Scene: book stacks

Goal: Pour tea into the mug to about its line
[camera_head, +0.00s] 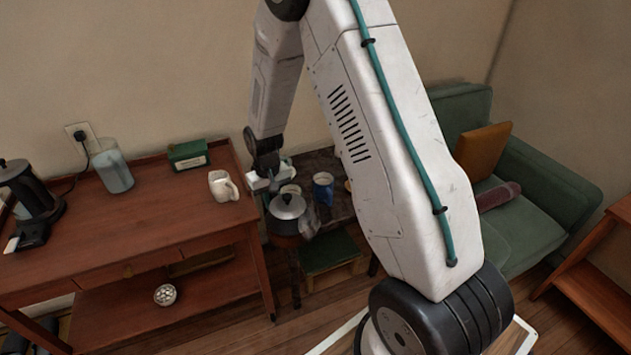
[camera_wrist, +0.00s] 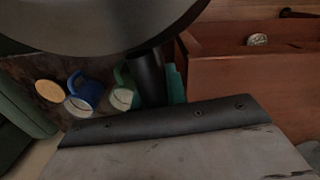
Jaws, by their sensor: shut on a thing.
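A grey pot with a dark lid and knob, seemingly the teapot (camera_head: 287,207), hangs at my gripper (camera_head: 270,182) by the small dark table. My gripper is shut on its dark handle (camera_wrist: 150,78); the pot's round body fills the top of the wrist view (camera_wrist: 100,25). A blue mug (camera_head: 323,190) stands on the small table and shows in the wrist view (camera_wrist: 84,95). A green-and-white mug (camera_wrist: 124,92) is beside it, partly hidden by my gripper in the head view. A white mug (camera_head: 222,186) stands on the sideboard. No fill line or tea is visible.
The red-brown sideboard (camera_head: 150,222) at left holds a black kettle (camera_head: 28,195), a clear jug (camera_head: 112,168) and a green box (camera_head: 188,155). A wooden coaster (camera_wrist: 46,90) lies near the blue mug. A green sofa (camera_head: 545,205) stands at right.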

